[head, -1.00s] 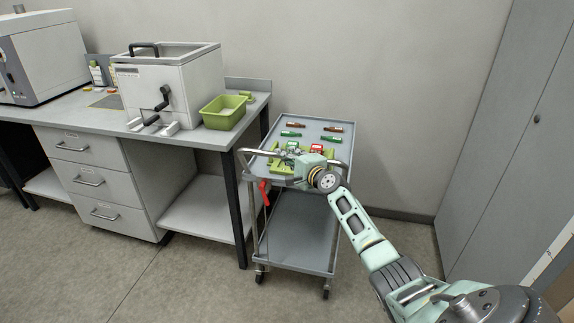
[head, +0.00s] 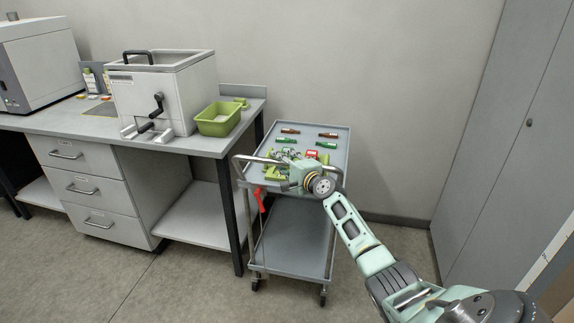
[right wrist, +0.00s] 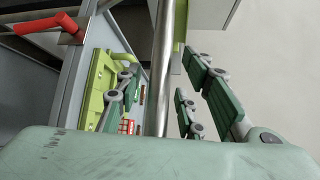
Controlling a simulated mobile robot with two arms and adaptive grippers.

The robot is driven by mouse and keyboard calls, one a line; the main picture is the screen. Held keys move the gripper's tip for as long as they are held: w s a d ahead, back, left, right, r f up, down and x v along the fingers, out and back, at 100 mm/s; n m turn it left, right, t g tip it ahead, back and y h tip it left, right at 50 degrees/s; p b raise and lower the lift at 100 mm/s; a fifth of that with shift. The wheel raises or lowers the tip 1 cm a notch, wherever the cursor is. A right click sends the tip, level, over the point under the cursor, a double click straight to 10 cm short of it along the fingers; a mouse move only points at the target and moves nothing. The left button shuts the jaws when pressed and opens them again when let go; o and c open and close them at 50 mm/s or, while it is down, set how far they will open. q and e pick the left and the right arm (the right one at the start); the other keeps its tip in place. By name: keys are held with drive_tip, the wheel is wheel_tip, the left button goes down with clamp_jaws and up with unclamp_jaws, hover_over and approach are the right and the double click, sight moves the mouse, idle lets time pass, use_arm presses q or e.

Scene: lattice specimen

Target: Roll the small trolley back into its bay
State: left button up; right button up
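The small grey trolley (head: 341,150) stands just right of the bench, with its far end towards the back wall. It has a top tray, a lower shelf and casters. Its metal handle (head: 247,158) crosses the near end. My right gripper (head: 291,166) is at this handle in the head view, its fingers partly hidden by the wrist. In the right wrist view, the handle bar (right wrist: 168,65) runs between the spread fingers of my right gripper (right wrist: 163,85), with visible gaps on both sides. My left gripper is not in view. I cannot make out a marked bay.
A red lever (head: 260,200) hangs below the handle. Green and brown items (head: 327,135) lie on the top tray. The bench (head: 200,144) stands close on the left. A tall grey cabinet (head: 500,150) is on the right, with clear floor between it and the trolley.

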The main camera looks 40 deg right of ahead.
drive_tip(key=shift+s, duration=0.6)
drive_tip(key=s+a+r, duration=0.1)
drive_tip(key=s, duration=0.9)
drive_tip(key=shift+s+a+r, duration=0.15)
drive_tip(key=shift+s+r, duration=0.15)
drive_tip(key=shift+r, duration=0.05)
idle(0.3)
